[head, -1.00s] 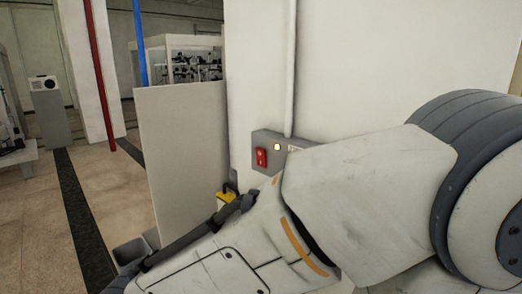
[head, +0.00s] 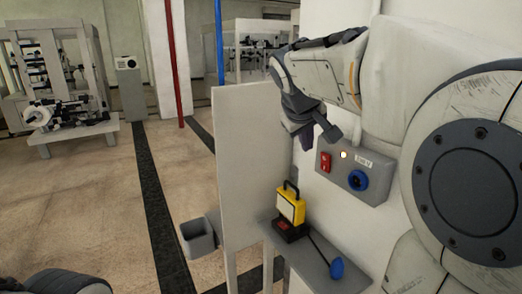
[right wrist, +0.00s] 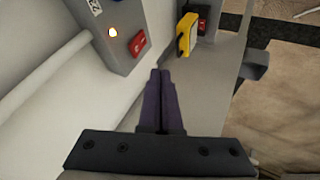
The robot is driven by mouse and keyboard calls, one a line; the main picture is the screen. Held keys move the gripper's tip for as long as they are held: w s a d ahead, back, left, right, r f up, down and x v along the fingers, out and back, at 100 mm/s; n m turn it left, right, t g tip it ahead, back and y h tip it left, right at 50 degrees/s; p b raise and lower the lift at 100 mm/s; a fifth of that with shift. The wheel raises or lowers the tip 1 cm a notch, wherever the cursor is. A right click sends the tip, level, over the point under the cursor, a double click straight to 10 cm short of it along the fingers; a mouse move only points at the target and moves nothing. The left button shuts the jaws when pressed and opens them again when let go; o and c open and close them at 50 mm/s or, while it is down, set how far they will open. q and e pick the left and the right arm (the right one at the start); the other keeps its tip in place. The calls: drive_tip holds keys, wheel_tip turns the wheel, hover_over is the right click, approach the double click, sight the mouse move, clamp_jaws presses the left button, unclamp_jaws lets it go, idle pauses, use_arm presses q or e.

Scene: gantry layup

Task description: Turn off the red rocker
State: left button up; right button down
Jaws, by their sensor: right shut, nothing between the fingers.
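The red rocker (head: 326,162) is on the left of a grey box on the white wall, beside a small lit lamp (head: 344,155). In the right wrist view the rocker (right wrist: 137,43) is above and left of the fingertips. Which side of it is pressed in I cannot tell. My right gripper (head: 305,142) hangs close to the box, up and left of the rocker in the head view. Its dark purple fingers (right wrist: 160,75) are shut with nothing between them, and a gap to the rocker shows. My left gripper is out of view.
The box also bears a label (head: 364,161) and a blue round socket (head: 357,180). Below, a grey shelf (head: 318,264) holds a yellow lamp-like device (head: 291,206) and a blue plug (head: 337,268). A pale panel (head: 240,150) stands left; open floor lies beyond.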

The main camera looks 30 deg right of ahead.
drive_tip(key=shift+f, duration=0.1)
drive_tip(key=p, duration=0.6)
approach(325, 162)
drive_tip(key=w+a+x, duration=0.1)
drive_tip(key=x, duration=0.5)
drive_tip(key=shift+f, duration=0.1)
